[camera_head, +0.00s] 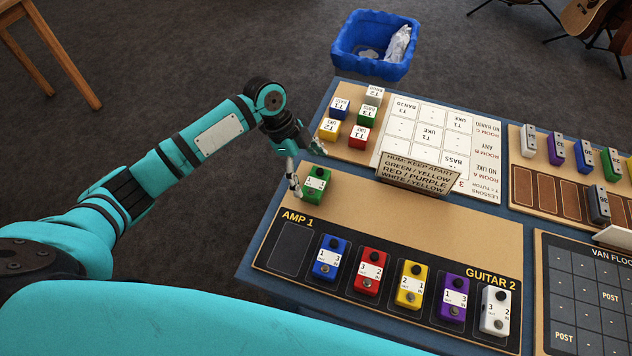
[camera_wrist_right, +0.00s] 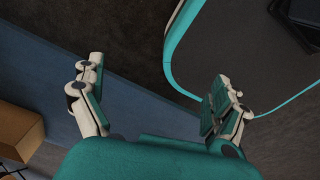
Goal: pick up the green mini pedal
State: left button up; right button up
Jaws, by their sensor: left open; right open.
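The green mini pedal (camera_head: 316,186) stands on the tan pedalboard (camera_head: 385,210), above the empty dark slot at the AMP 1 end. My left gripper (camera_head: 306,168) is open at the pedal's upper left. One finger is beside the pedal's left side and the other is beyond its far end. I cannot tell whether either finger touches it. My right gripper (camera_wrist_right: 157,75) is open and empty in the right wrist view, over the floor and away from the pedal.
A row of blue (camera_head: 330,258), red (camera_head: 370,271), yellow (camera_head: 412,285), purple (camera_head: 453,299) and white (camera_head: 495,311) pedals lines the board's near side. A sign (camera_head: 419,174) stands right of the green pedal. Small blocks (camera_head: 358,136) sit behind. A blue bin (camera_head: 375,45) is beyond.

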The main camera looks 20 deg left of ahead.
aim_at(314, 181)
pick_arm(q)
jog(key=shift+p+x, duration=0.55)
jog(key=shift+x, duration=1.8)
jog(key=shift+w+a, duration=0.1)
jog(key=shift+w, duration=0.05)
jog(key=c, duration=1)
